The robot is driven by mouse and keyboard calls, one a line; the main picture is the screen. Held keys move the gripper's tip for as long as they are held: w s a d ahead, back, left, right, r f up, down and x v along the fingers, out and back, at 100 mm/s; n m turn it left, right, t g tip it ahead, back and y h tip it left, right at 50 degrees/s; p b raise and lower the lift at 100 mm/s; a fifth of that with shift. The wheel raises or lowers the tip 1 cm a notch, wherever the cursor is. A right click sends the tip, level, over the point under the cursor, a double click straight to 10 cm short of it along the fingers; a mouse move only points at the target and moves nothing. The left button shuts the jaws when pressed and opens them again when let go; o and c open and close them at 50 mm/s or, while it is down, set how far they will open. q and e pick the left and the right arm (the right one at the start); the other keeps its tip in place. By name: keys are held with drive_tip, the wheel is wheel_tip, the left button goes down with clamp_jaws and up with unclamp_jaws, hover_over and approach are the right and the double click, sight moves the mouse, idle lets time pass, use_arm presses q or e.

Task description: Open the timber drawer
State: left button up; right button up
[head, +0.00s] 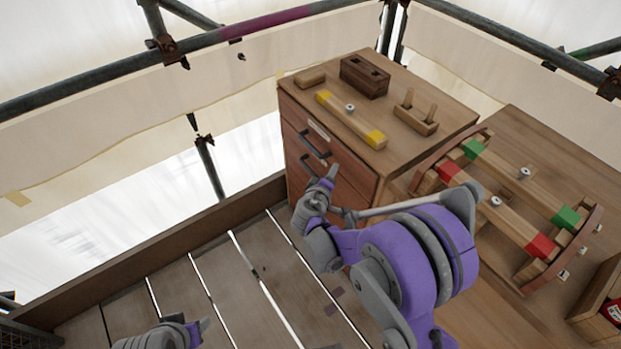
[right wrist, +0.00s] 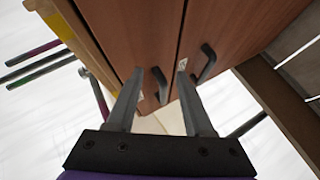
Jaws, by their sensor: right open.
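A wooden cabinet (head: 348,185) has two reddish-brown drawers, one above the other. The upper drawer has a dark bar handle (head: 313,145), and a lower handle (head: 308,166) sits below it. Pale labels are too small to read, so I cannot tell which is the timber drawer. My right gripper (head: 333,172) is in front of the drawer fronts. In the right wrist view its open fingers (right wrist: 160,85) frame the upper handle (right wrist: 162,92); I see no clear contact. The lower handle (right wrist: 207,63) lies outside the fingers. Both drawers look shut. My left gripper (head: 204,326) is low at the left, away from the cabinet.
On the cabinet top are a yellow-ended wooden bar (head: 350,120), a dark block with recesses (head: 365,76) and a pegged wooden holder (head: 416,115). A rack with red- and green-ended bars (head: 510,215) stands at right. The plank floor (head: 230,290) at left is clear.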

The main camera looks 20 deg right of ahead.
sight(311, 170)
drive_tip(key=w+a+f+n+t+b, duration=0.2)
drive_tip(key=w+a+f, duration=0.1)
drive_tip(key=f, duration=0.4)
drive_tip(key=w+a+f+n+t+b, duration=0.2)
drive_tip(key=w+a+f, duration=0.1)
drive_tip(key=f, duration=0.4)
use_arm(q)
wheel_tip(311, 170, down, 6)
drive_tip(key=shift+r, duration=0.1)
use_arm(e)
drive_tip(key=shift+n+y, duration=0.3)
drive_tip(key=x, duration=1)
drive_tip(key=shift+w+d, duration=0.15)
drive_tip(key=shift+d, duration=0.25)
clamp_jaws()
